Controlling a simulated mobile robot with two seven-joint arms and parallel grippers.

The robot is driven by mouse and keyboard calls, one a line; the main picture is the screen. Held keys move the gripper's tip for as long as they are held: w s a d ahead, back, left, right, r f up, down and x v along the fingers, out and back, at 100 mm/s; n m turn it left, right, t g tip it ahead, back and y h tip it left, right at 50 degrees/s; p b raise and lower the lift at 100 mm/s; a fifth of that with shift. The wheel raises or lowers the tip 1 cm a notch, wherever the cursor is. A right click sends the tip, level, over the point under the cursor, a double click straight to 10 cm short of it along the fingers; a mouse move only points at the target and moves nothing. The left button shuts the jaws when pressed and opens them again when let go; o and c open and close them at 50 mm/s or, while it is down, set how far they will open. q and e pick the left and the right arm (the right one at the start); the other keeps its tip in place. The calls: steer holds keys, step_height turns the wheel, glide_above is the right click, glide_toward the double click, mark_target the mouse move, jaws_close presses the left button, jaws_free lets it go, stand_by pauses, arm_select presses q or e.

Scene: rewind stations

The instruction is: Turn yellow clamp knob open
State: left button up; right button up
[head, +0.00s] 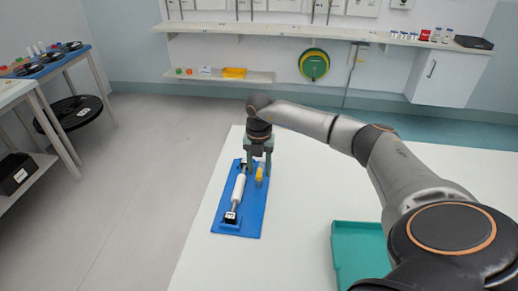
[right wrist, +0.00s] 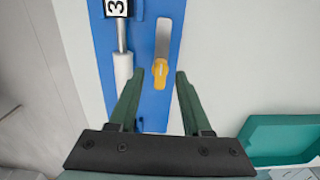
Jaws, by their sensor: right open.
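The yellow clamp knob (head: 260,174) is on a blue station board (head: 223,212) lying on the white table. My right gripper (head: 258,171) is over the board at the knob, fingers pointing down. In the right wrist view the yellow knob (right wrist: 160,76) lies between the open fingertips of the right gripper (right wrist: 159,84), with a gap visible on both sides. A pale metal strip (right wrist: 163,36) runs from the knob toward the top of that view. My left gripper is not in view.
A teal tray (head: 345,232) stands to the right on the table (head: 300,190). The table between them is clear.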

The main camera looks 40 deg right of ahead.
mark_target(259, 172)
step_height(259, 172, up, 12)
stand_by(0.4)
steer(key=shift+f, duration=0.15)
stand_by(0.3)
